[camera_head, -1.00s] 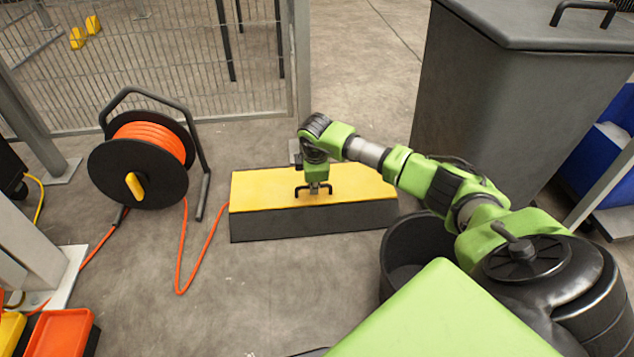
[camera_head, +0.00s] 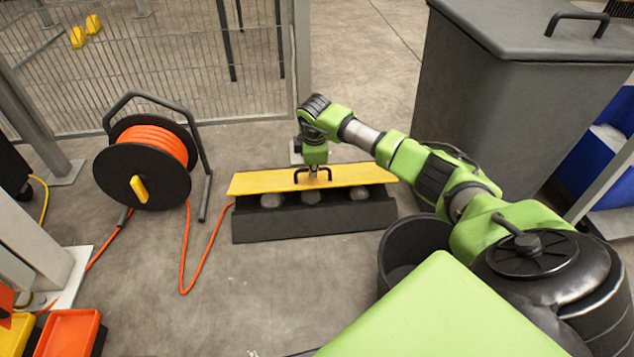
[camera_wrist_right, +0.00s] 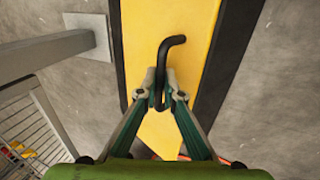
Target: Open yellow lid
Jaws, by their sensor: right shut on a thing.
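The yellow lid (camera_head: 260,183) is tilted up on the dark grey box (camera_head: 300,224), its front edge raised. Through the gap in front, several grey rounded things (camera_head: 312,196) show inside. My right gripper (camera_head: 314,173) is shut on the lid's black handle (camera_head: 299,177), near the middle of the lid. In the right wrist view the fingers (camera_wrist_right: 160,100) close around the handle (camera_wrist_right: 163,65), with the yellow lid (camera_wrist_right: 170,20) beneath. My left gripper is not in view.
An orange cable reel (camera_head: 145,165) stands left of the box, its cable on the floor. A large grey bin (camera_head: 500,110) stands at the right. A mesh fence (camera_head: 150,75) runs behind. The floor in front of the box is clear.

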